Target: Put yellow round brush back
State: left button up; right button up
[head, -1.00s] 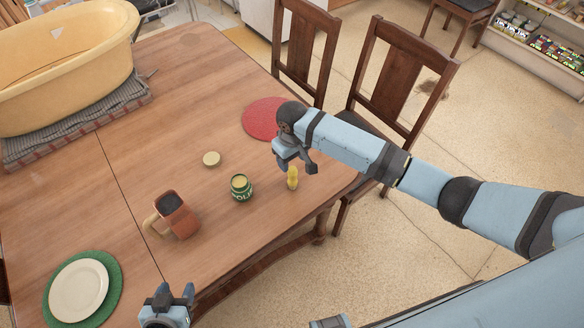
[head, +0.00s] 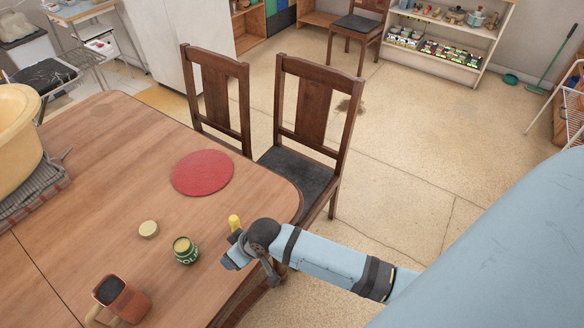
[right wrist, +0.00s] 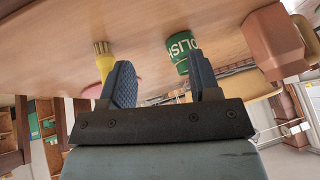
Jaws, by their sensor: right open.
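The yellow round brush (head: 235,222) is near the table's right edge, partly hidden behind my right gripper in the head view. In the right wrist view the brush (right wrist: 104,62) shows pale bristles and a yellow body, partly behind the left finger in that picture. My right gripper (right wrist: 160,68) is open, with nothing seen held between its fingers. In the head view my right gripper (head: 234,254) is close beside the brush; contact cannot be told. An open green polish jar (head: 186,252) stands left of it, and shows in the right wrist view (right wrist: 181,50). My left gripper is out of view.
A round pale lid (head: 148,229) lies beside the jar. A red round mat (head: 202,173) lies behind, with wooden chairs (head: 313,110) along the table's far side. Bare tabletop (head: 100,165) lies left of the mat.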

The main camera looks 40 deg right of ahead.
jog(key=s+d+t, duration=0.3)
jog(key=s, duration=0.4)
jog(key=s+d+t+h, duration=0.1)
jog(key=s+d+t, duration=0.2)
jog(key=s, duration=0.4)
jog(key=shift+s+d+m, duration=0.15)
jog(key=shift+d+m, duration=0.15)
jog(key=shift+d, duration=0.5)
